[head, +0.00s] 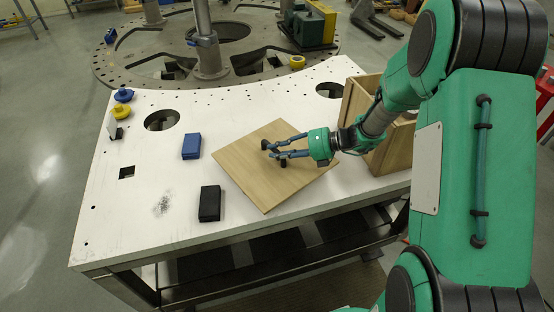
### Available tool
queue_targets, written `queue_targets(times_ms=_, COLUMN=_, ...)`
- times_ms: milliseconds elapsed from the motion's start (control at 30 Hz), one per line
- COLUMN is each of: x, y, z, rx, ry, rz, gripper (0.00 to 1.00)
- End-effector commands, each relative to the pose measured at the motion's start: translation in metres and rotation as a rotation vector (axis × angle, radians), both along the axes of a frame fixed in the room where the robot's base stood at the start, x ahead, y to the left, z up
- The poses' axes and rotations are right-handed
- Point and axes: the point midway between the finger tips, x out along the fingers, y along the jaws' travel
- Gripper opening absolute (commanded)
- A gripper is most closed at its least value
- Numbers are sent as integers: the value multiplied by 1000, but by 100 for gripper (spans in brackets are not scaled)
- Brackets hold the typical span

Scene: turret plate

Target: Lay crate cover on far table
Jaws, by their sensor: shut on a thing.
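The crate cover (262,187) is a square light wooden board, turned at an angle over the middle of the white table (120,215). My gripper (268,150) reaches in from the right and is shut on the cover near its far middle; the small dark parts at the fingertips hide the exact hold. I cannot tell whether the board touches the table or hangs just above it. The open wooden crate (397,152) stands on the right of the table, partly hidden behind my arm.
A blue block (191,146) and a black block (210,204) lie left of the cover. Yellow and blue knobs (122,101) sit at the left edge. The table has round holes (161,120). A large round metal plate (130,62) with a post lies behind.

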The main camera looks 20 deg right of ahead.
Motion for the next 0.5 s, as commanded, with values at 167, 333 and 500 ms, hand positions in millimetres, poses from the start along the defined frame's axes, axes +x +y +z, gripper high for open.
queue_targets(times_ms=167, x=0, y=0, z=-5, rx=1, ry=-2, rz=0, gripper=0)
queue_targets(times_ms=333, x=0, y=0, z=-22, rx=1, ry=-2, rz=0, gripper=0)
queue_targets(times_ms=500, x=0, y=0, z=-34, rx=0, ry=-2, rz=0, gripper=0)
